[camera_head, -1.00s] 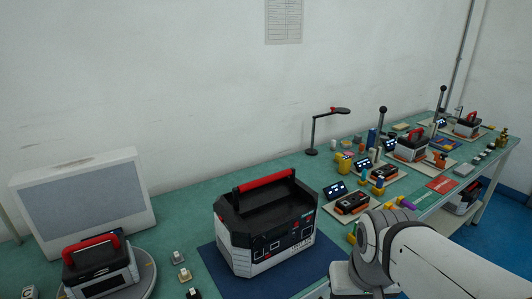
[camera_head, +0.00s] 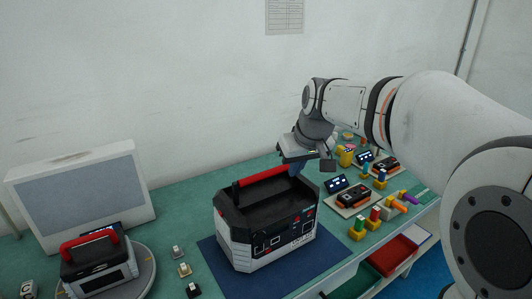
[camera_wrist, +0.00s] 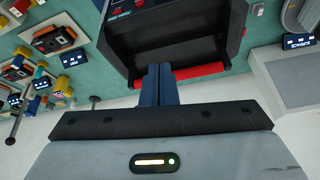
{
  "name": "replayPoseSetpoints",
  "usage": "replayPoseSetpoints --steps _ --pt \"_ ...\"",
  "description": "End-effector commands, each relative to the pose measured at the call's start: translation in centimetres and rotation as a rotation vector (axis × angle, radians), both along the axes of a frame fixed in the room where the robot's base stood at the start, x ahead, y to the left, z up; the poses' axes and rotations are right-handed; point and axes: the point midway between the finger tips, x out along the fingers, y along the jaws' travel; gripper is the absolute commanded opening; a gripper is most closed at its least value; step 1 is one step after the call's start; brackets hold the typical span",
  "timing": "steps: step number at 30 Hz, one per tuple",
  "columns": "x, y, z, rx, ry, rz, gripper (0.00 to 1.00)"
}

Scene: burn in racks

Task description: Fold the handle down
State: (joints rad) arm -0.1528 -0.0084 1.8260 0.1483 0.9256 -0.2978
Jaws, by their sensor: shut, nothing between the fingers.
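A black-and-white box (camera_head: 240,254) with an open-topped black tray stands on a dark blue mat. Its handle, a red bar (camera_head: 263,177) on black side arms, stands raised along the back of the box's top. In the wrist view the red bar (camera_wrist: 201,71) crosses behind my fingers. My gripper (camera_head: 297,170) is by the right end of the handle. Its fingertips (camera_wrist: 159,70) are pressed together and empty, overlapping the bar in the wrist view. I cannot tell whether they touch it.
A smaller box with a red handle (camera_head: 88,240) sits on a round turntable at the left, before a grey panel unit (camera_head: 78,195). Small blocks (camera_head: 184,270) lie left of the mat (camera_head: 318,262). Fixtures and colored parts (camera_head: 352,196) crowd the bench to the right.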

Motion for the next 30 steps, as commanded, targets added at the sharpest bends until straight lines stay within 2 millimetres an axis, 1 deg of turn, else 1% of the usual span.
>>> replayPoseSetpoints --steps 1,3,6,9,13,16,20,28,29,30 --pt "2.5 1.7 0.6 0.006 -0.019 0.043 0.0" --pt "5.1 3.6 1.5 0.015 -0.049 0.096 0.0" --pt "7.8 5.8 2.4 0.024 -0.082 0.153 0.0" --pt "9.3 7.1 2.9 0.03 -0.102 0.187 0.0" --pt "10.2 7.9 2.7 0.032 -0.111 0.205 0.0" --pt "10.7 8.3 1.7 0.032 -0.11 0.206 0.0" --pt "11.6 9.0 -0.5 0.032 -0.107 0.205 0.0" --pt "14.0 10.7 -5.5 0.032 -0.108 0.205 0.0" --pt "14.2 10.8 -5.9 0.032 -0.109 0.204 0.0" --pt "13.4 10.1 -5.6 0.033 -0.112 0.203 0.0"
